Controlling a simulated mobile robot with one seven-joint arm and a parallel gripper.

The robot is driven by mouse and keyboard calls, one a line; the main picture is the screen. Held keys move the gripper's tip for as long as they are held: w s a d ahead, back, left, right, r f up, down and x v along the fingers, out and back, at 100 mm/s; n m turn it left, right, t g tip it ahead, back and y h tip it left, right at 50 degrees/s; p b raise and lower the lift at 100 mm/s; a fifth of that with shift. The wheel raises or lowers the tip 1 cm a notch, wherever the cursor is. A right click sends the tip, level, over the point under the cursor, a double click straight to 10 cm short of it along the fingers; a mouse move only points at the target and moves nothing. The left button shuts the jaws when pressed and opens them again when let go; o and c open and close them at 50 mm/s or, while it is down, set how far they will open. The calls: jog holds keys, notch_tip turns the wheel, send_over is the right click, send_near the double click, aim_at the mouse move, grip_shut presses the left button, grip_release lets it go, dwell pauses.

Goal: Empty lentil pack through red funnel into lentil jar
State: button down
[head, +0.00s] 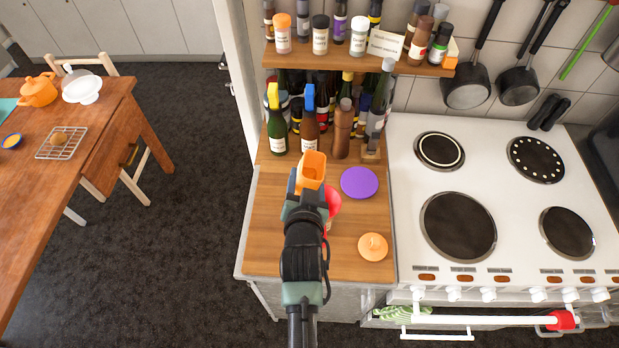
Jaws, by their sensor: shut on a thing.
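My gripper (308,189) is over the wooden counter left of the cooker, shut on an orange open-topped pack (312,166). I take this for the lentil pack; its contents cannot be made out. The red funnel (333,199) shows just right of my gripper, partly hidden behind it. Its lower part and whatever it stands in are mostly covered by my arm, so I cannot tell the lentil jar clearly. The pack's opening is to the upper left of the funnel in the picture.
A purple disc (360,182) and an orange knobbed lid (373,246) lie on the counter (262,245). Bottles, including a green one (277,130), stand behind under a spice shelf (350,58). The white cooker (400,190) is at right. A wooden table (70,180) is at left.

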jog(key=shift+a+r+m, duration=0.15)
jog(key=shift+a+m, duration=0.2)
jog(key=shift+m, duration=0.05)
jog(key=shift+a+m+y+b, duration=0.3)
jog(key=shift+m+y+b, duration=0.35)
jog(key=shift+b, duration=0.3)
jog(key=shift+a, duration=0.1)
jog(key=shift+m+t, duration=0.25)
jog(key=shift+t, duration=0.05)
jog(key=shift+a+y+b, duration=0.1)
jog(key=shift+y+b, duration=0.15)
jog(key=shift+b, duration=0.35)
jog(key=shift+a+f+m+b, duration=0.1)
jog(key=shift+f+m+b, duration=0.15)
jog(key=shift+m+b, duration=0.2)
jog(key=shift+a+b, duration=0.1)
jog(key=shift+b, duration=0.3)
